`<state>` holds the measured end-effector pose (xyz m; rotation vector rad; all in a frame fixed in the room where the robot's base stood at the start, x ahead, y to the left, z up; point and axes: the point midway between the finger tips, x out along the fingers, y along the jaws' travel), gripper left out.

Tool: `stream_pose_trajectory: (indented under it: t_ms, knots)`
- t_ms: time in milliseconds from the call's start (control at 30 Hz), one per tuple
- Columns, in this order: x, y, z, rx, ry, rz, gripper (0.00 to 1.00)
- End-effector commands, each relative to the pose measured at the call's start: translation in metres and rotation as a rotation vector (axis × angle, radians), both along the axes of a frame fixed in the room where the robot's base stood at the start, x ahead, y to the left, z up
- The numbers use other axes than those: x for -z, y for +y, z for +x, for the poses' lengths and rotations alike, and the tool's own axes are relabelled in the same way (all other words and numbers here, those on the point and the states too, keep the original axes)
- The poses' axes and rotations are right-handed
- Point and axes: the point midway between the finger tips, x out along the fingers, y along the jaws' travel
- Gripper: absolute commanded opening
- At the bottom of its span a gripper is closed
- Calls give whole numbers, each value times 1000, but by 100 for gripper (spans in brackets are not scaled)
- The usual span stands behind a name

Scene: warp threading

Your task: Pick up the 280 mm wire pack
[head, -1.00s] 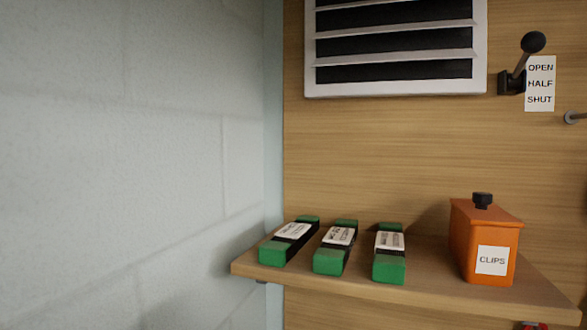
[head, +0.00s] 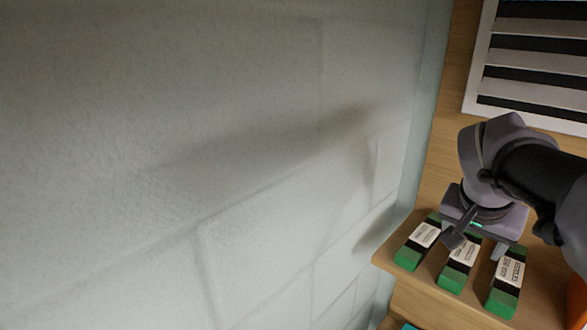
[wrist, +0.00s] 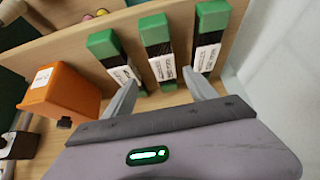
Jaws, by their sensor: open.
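Three green wire packs with black bands and white labels lie side by side on the shelf: left (head: 408,257), middle (head: 453,281) and right (head: 503,301) in the head view. The label print is too small to tell which is the 280 mm one. My gripper (head: 475,247) is open above the packs, partly covering the middle one. In the wrist view, the open fingers (wrist: 160,82) lie to either side of the middle pack (wrist: 157,38), with nothing held. I cannot tell how far above it they are.
The wooden shelf (head: 425,297) meets a pale block wall (head: 250,150) near the left pack. An orange box (wrist: 62,92) stands beside the packs, at the right edge in the head view. A white slatted vent (head: 530,65) is on the panel above.

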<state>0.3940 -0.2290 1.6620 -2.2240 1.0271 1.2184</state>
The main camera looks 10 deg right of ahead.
Motion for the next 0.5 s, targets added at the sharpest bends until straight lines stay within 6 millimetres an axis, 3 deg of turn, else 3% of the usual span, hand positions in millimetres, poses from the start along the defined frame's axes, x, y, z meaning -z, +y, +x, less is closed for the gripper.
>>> stream_pose_trajectory:
  t_ms: [33,500]
  knots:
    - [15,-5,4,1,1,0,65]
    - [67,-36,37,0,-1,-1,65]
